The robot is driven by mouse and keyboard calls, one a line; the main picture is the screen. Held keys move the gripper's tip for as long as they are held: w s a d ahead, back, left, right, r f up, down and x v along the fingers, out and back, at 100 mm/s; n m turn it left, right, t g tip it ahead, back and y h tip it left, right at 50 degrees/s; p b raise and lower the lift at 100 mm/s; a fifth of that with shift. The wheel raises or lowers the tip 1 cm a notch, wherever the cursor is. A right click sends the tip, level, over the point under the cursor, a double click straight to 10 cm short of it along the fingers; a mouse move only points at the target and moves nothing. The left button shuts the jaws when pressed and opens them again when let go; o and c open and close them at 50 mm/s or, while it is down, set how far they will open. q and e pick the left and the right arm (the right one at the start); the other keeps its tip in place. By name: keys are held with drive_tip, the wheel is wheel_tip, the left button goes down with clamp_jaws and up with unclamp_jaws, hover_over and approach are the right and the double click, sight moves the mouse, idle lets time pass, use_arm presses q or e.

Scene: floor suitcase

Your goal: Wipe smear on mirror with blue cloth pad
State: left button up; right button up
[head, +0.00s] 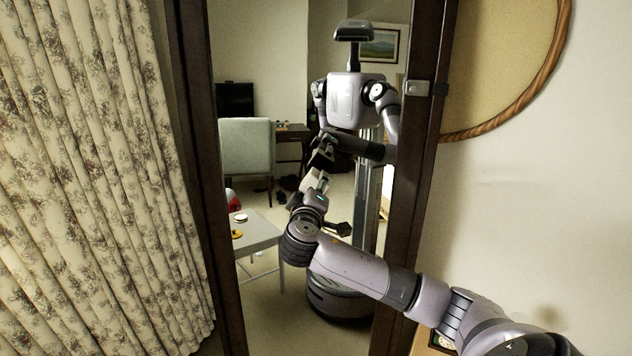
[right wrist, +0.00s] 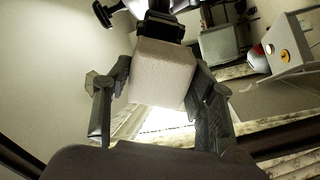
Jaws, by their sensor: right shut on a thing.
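The tall mirror (head: 265,45) stands upright in a dark frame and reflects my own body and the room. I cannot make out a smear on its glass. My right gripper (head: 318,190) is in front of the mirror, shut on a pale block-shaped pad (head: 308,182). In the right wrist view the pad (right wrist: 162,75) sits between both fingers of the gripper (right wrist: 160,95) and looks pale. Its blue cloth face is not clearly visible. I cannot tell whether the pad touches the glass. My left gripper is not directly in view.
A floral curtain (head: 90,170) hangs left of the mirror's dark frame (head: 425,60). A rope-rimmed round piece (head: 515,50) hangs on the right wall. The mirror reflects a chair, a desk and a small table with several items.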

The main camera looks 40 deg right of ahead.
drive_tip(key=shift+s+a, duration=0.25)
drive_tip(key=shift+a, duration=0.1)
drive_tip(key=p+v, duration=0.1)
drive_tip(key=v, duration=0.2)
idle(0.4)
